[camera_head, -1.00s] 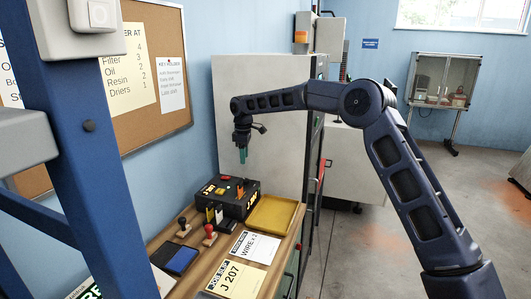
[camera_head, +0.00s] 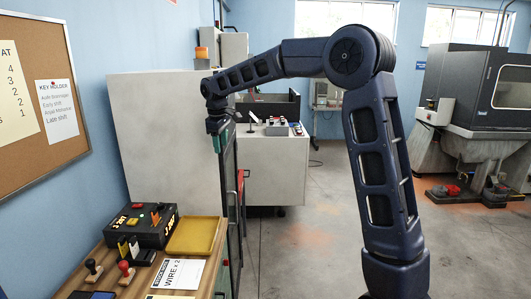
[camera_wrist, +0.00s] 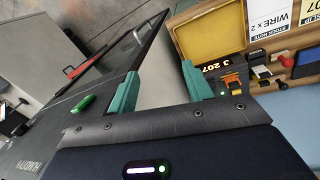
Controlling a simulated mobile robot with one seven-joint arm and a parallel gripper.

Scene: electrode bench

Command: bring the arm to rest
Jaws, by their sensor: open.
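My gripper (camera_head: 219,142) hangs from the raised arm in the head view, pointing down, near the top of a dark cabinet with a door (camera_head: 231,190). In the wrist view its two teal fingers (camera_wrist: 160,85) stand apart with nothing between them. The arm is bent at a high elbow and reaches out to the left. The gripper is beyond and above the bench (camera_head: 120,262), apart from the things on it.
On the bench are a black box (camera_head: 142,226) with "J 207" on it in the wrist view, a yellow tray (camera_head: 194,236), stamps and a WIRE x 2 card (camera_head: 180,272). A pale panel (camera_head: 160,140) stands behind. Open floor (camera_head: 310,250) lies right of the cabinet.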

